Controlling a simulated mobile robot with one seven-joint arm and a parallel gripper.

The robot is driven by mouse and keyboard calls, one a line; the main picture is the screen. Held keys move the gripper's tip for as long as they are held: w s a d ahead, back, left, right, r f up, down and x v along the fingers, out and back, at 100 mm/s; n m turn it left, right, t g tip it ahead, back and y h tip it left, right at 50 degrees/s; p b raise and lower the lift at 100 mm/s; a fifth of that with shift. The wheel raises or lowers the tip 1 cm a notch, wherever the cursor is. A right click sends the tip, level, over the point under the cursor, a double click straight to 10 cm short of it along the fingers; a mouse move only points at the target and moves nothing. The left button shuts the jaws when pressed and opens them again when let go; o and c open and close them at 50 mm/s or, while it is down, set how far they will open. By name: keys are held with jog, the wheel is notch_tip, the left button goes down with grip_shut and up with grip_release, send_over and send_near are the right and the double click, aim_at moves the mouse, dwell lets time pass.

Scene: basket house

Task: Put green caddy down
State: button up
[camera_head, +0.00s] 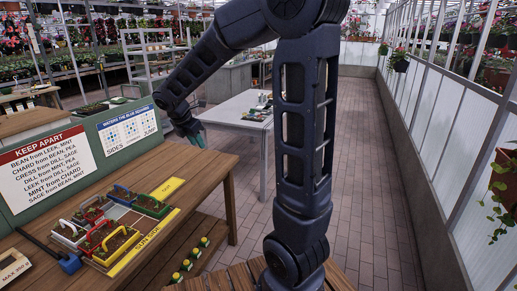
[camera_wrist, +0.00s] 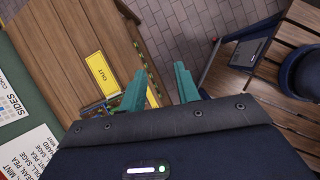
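The green caddy (camera_head: 152,207) has a green handle and dark contents. It sits at the right end of the tray (camera_head: 122,214) on the wooden bench, among caddies with blue (camera_head: 122,194), white (camera_head: 70,233), red (camera_head: 98,236) and yellow (camera_head: 118,243) handles. Pale bare compartments show in the middle of the tray. My gripper (camera_head: 192,132) is above the bench's far right end, apart from the tray. In the wrist view its teal fingers (camera_wrist: 158,90) are spread, with no caddy between them. Part of the tray area is hidden behind the gripper body there.
A blue-headed tool (camera_head: 68,262) lies at front left. Small yellow-topped bottles (camera_head: 186,265) stand below the bench's right edge. A white table (camera_head: 235,110) stands farther back.

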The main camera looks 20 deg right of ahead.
jog(key=s+d+r+m+y, duration=0.2)
jog(key=s+d+m, duration=0.5)
jog(key=s+m, duration=0.4)
jog(key=s+d+r+m+t+y, duration=0.1)
jog(key=s+d+r+m+y, duration=0.1)
jog(key=s+d+m, duration=0.6)
jog(key=s+m, duration=0.3)
jog(key=m, duration=0.2)
jog(key=shift+s+d+r+t, duration=0.2)
jog(key=shift+s+t, duration=0.1)
jog(key=shift+s, duration=0.1)
